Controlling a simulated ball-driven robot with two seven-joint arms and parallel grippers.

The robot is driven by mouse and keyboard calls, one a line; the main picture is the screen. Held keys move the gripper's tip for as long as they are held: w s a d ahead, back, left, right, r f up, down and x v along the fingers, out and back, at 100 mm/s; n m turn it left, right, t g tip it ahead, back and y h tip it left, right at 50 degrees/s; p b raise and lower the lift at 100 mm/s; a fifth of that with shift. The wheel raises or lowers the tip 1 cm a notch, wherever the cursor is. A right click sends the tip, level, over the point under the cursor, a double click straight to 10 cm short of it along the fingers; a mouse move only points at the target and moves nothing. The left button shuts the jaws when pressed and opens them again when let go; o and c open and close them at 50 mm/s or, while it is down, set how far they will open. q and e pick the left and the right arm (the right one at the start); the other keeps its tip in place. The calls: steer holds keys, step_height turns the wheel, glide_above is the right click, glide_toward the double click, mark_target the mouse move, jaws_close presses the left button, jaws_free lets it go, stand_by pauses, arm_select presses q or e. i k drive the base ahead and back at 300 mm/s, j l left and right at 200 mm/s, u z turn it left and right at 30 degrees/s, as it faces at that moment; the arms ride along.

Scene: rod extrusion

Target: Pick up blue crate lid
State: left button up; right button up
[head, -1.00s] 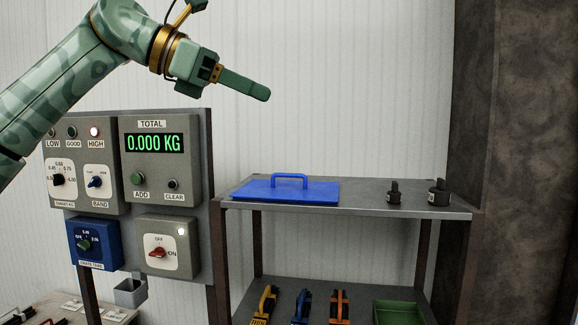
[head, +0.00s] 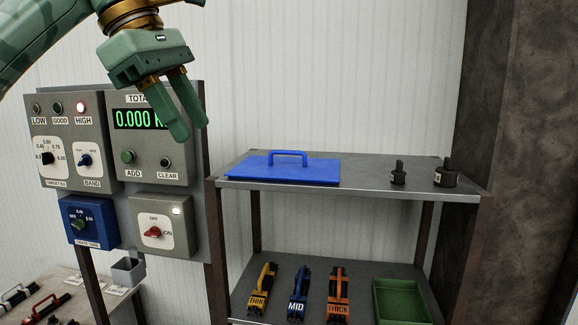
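The blue crate lid (head: 260,169) lies flat on the left part of the shelf unit's top board (head: 350,172). Its blue handle (head: 289,154) stands up in the middle. My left gripper (head: 192,134) is up and to the left of the lid, in front of the control panel's display, pointing down. Its two fingers are slightly apart with a narrow gap and nothing between them. It touches neither the lid nor the shelf. My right gripper is not in view.
Two dark weights (head: 398,172) stand right of the lid on the top board. Below are tools marked THIN (head: 263,289), MID (head: 299,296) and THICK (head: 338,295), and a green tray (head: 402,301). The control panel (head: 140,190) stands left of the shelf; a dark column is at right.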

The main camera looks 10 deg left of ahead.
mark_target(272, 168)
steer(key=i, duration=1.35)
